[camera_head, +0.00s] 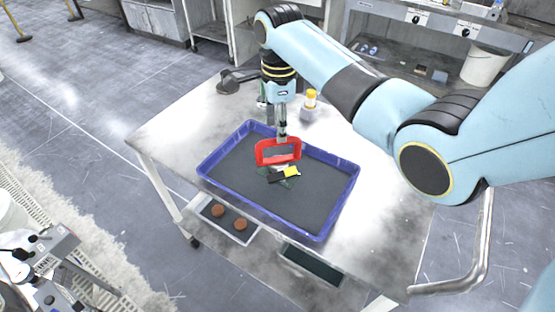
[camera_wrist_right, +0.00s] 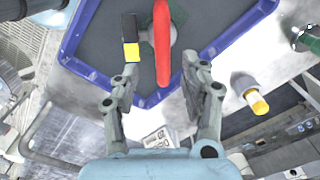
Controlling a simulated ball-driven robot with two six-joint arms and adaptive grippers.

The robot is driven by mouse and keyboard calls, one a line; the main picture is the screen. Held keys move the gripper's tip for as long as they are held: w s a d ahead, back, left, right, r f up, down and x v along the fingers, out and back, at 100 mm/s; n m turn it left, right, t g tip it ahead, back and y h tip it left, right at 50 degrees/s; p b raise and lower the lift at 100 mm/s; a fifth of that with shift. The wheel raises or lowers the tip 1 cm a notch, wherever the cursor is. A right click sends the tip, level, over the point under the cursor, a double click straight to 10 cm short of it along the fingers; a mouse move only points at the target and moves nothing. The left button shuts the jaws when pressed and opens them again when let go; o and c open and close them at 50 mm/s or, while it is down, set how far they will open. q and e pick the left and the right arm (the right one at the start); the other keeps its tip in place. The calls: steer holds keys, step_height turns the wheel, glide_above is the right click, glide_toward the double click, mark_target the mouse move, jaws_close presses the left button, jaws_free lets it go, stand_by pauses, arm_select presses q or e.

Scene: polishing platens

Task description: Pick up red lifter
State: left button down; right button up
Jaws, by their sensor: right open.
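The red lifter (camera_head: 262,152) is a red frame-shaped handle standing in the blue tray (camera_head: 330,232), next to a small yellow and black block (camera_head: 291,172). My right gripper (camera_head: 281,134) points down right at the lifter's top bar. In the right wrist view, the lifter (camera_wrist_right: 162,40) shows as a red bar reaching between the two open fingers of my right gripper (camera_wrist_right: 157,76). Space shows on both sides of the bar, and I see no grip on it. A round grey and green part under the lifter is partly hidden.
The tray sits on a grey table (camera_head: 160,132). A yellow-capped bottle (camera_head: 311,99) stands behind it, and a dark round object (camera_head: 228,84) lies at the back left. A lower shelf holds a small tray (camera_head: 243,236) with brown round pieces.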

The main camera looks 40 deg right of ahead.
glide_above(278, 156)
steer(key=f, duration=0.5)
steer(key=shift+s+a+f, duration=0.25)
steer(key=shift+s+f, duration=0.05)
steer(key=shift+s, duration=0.1)
steer(key=c, duration=0.4)
jaws_close()
arm_select(q)
steer(key=shift+w+d+r, duration=0.15)
steer(key=shift+w+r, duration=0.1)
steer(key=shift+w, duration=0.55)
arm_select(e)
steer(key=shift+r, duration=0.1)
